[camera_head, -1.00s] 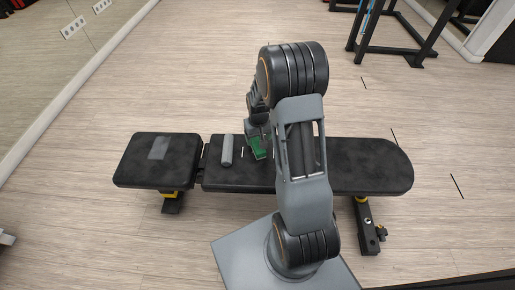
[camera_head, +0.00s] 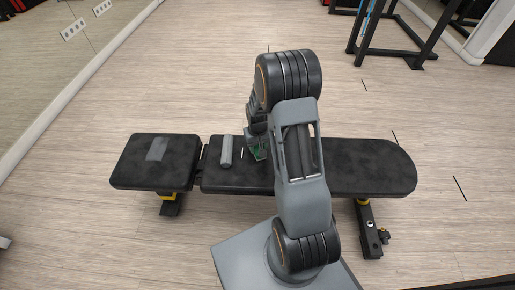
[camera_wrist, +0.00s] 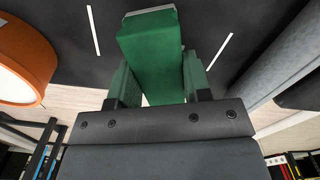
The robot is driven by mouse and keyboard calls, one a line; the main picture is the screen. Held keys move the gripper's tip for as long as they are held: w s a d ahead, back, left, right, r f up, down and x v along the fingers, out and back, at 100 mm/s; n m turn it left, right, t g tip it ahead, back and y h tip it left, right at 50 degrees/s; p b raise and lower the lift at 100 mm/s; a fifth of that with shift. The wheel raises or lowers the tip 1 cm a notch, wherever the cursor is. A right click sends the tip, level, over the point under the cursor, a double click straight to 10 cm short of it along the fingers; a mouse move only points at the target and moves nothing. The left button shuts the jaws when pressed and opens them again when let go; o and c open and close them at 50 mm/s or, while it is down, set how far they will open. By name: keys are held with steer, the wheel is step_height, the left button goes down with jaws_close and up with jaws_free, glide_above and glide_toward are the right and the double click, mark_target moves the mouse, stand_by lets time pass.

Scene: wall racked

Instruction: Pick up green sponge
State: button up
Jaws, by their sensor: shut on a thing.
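The green sponge (camera_wrist: 150,55) is a block between the two fingers of my gripper (camera_wrist: 155,85) in the wrist view. The gripper is shut on it. I cannot tell whether the sponge touches the pad.
The black bench (camera_head: 365,165) runs across the view. A grey cylinder (camera_head: 226,152) lies on it just left of the gripper, with a thin white stick (camera_head: 242,154) between. A grey flat piece (camera_head: 157,149) lies on the left pad. A rack (camera_head: 400,45) stands at the back right.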

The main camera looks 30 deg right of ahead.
steer(key=c, duration=0.3)
steer(key=shift+r, duration=0.1)
steer(key=shift+r+p, duration=0.35)
steer(key=shift+r, duration=0.3)
steer(key=s+r+p, duration=0.1)
steer(key=r, duration=0.1)
steer(key=s+a+r+p, duration=0.1)
steer(key=r, duration=0.2)
steer(key=s+a+r+p, duration=0.1)
steer(key=s+r, duration=0.1)
steer(key=r, duration=0.1)
steer(key=shift+a, duration=0.2)
steer(key=s+a+r+p, duration=0.2)
steer(key=s+a+r, duration=0.1)
steer(key=s, duration=0.5)
steer(key=shift+a+r+p, duration=0.25)
steer(key=shift+a+p, duration=0.1)
steer(key=shift+a, duration=0.45)
steer(key=shift+s, duration=0.1)
steer(key=o, duration=0.4)
steer(key=shift+c, duration=1.2)
